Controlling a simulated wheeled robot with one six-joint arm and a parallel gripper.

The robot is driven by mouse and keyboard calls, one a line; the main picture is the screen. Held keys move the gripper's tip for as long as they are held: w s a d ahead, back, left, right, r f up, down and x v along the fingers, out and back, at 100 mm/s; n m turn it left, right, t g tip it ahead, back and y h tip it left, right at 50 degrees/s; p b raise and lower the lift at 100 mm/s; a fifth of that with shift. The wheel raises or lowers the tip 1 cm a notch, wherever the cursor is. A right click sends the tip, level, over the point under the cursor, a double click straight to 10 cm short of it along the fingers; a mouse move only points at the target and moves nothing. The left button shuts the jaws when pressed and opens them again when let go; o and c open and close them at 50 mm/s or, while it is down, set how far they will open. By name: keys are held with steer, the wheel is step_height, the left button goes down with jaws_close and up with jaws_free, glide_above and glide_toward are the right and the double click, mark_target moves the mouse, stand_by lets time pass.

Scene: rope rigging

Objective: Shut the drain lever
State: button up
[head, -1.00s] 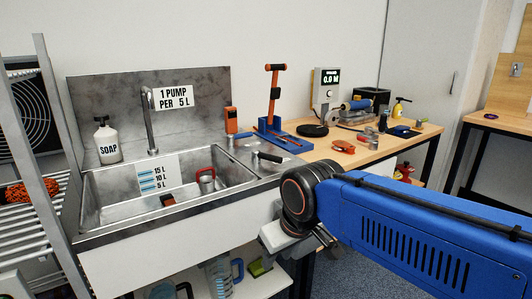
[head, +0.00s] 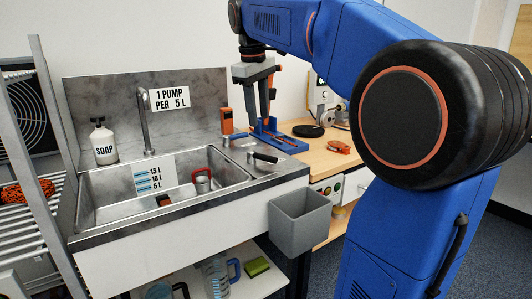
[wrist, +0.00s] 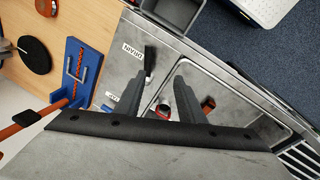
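The drain lever (head: 265,157) has a black handle and sits on the steel deck right of the sink basin. In the wrist view the black drain lever (wrist: 150,57) lies beside a white label reading DRAIN (wrist: 132,50). My gripper (head: 258,113) is above the deck, pointing down, apart from the lever. In the wrist view my gripper (wrist: 160,74) has its two fingers spread with nothing between them. The lever handle shows near the left fingertip. The sink basin (head: 110,182) is left of the lever. Height above the deck is hard to judge.
A blue stand (head: 280,138) with an orange-handled tool is close behind the lever. A grey bin (head: 300,220) hangs at the front right of the sink. A red-handled cup (head: 202,182) is in the basin. The tap (head: 143,118) and soap bottle (head: 104,145) are to the left.

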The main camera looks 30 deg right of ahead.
mark_target(266, 156)
step_height(266, 156, up, 2)
steer(key=w+d, duration=0.2)
steer(key=w, duration=0.1)
steer(key=shift+n, duration=0.3)
steer(key=d+f, duration=0.1)
steer(key=f, duration=0.4)
steer(key=w+d+f, duration=0.1)
steer(key=f, duration=0.5)
steer(key=d+f, duration=0.1)
steer(key=f, duration=0.4)
steer(key=shift+w+f, duration=0.15)
steer(key=shift+f, duration=0.25)
jaws_close()
